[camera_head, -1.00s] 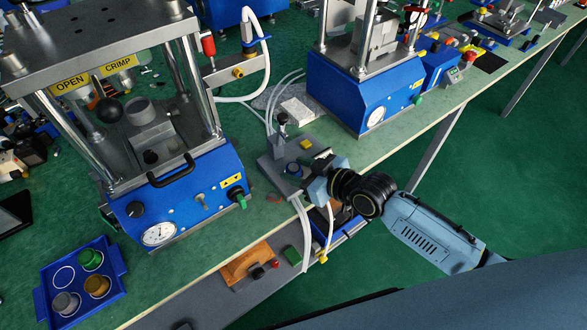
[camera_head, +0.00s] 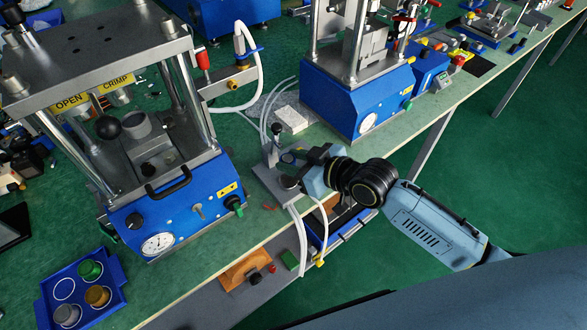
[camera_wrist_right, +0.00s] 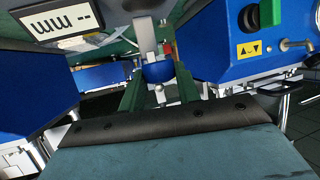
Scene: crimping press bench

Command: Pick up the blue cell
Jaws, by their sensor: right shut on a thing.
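The blue cell (camera_head: 288,157) is between the fingers of my right gripper (camera_head: 298,158), above the small grey fixture plate (camera_head: 265,182). In the right wrist view the blue cell (camera_wrist_right: 157,73) sits between the two dark green fingers of my right gripper (camera_wrist_right: 158,88), which are shut on it. In the head view the fingers partly hide it. A dark round spot (camera_head: 290,182) shows on the plate below the cell. My left gripper is in neither view.
A blue tray (camera_head: 52,287) at lower left holds green, gold and grey cells, with one empty circle. A press (camera_head: 180,215) stands left of the fixture, another (camera_head: 335,105) behind it. White hoses (camera_head: 300,235) hang over the bench edge. A display (camera_wrist_right: 62,27) shows in the wrist view.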

